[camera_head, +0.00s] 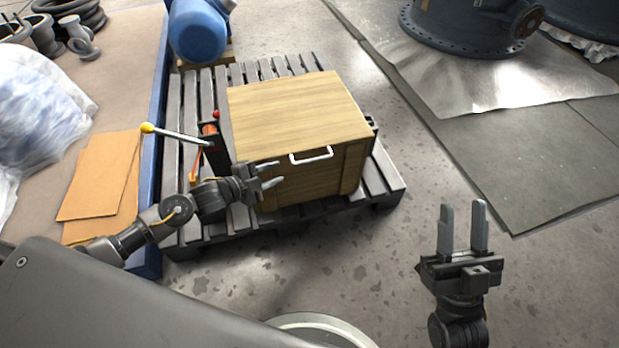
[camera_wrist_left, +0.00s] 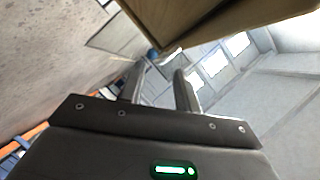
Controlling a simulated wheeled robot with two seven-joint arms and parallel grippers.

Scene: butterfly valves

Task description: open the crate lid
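The wooden crate (camera_head: 305,180) stands on a grey pallet, its lid (camera_head: 295,103) lying shut on top. A white handle (camera_head: 312,156) sits at the lid's front edge. My left gripper (camera_head: 272,174) is in front of the crate's left front, left of the handle and apart from it. Its fingers are open and empty. In the left wrist view the open fingers (camera_wrist_left: 160,85) show below a wooden edge (camera_wrist_left: 215,20), which looks like the crate's lid or side. My right gripper (camera_head: 463,212) is open and empty over the floor, right of the crate.
The grey pallet (camera_head: 385,180) extends around the crate. A lever with a yellow knob (camera_head: 148,128) stands left of the crate. A blue-edged table (camera_head: 150,190) with cardboard (camera_head: 100,180) is further left.

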